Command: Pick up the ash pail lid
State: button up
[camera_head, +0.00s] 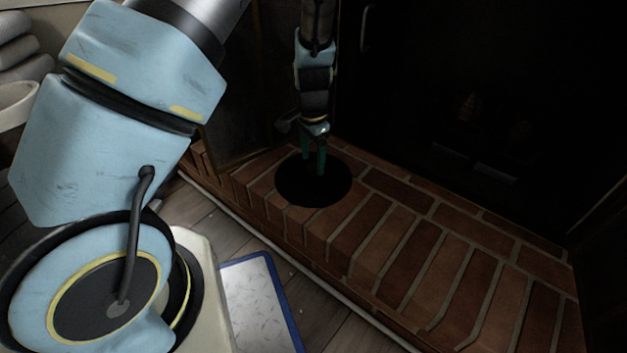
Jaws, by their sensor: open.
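The ash pail lid (314,189) appears as a flat, round, very dark disc lying on the brick hearth. Its surface is too dark to show any knob or handle. My gripper (313,162) points down over the lid, with its greenish fingers in front of the disc's upper middle. The fingers are open with a narrow gap between them. I cannot tell whether the fingertips touch the lid.
The brick hearth (395,244) is bare to the right of the lid. A dark fireplace opening (480,130) lies behind it. A blue-edged pale panel (254,300) is low on the wooden floor (215,225). Grey folded cloths (20,50) sit at upper left.

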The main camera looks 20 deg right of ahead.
aim_at(313, 166)
notch_tip(313, 166, down, 3)
jog(key=shift+f+b, duration=0.1)
jog(key=shift+b, duration=0.35)
jog(key=shift+c, duration=0.3)
grip_shut()
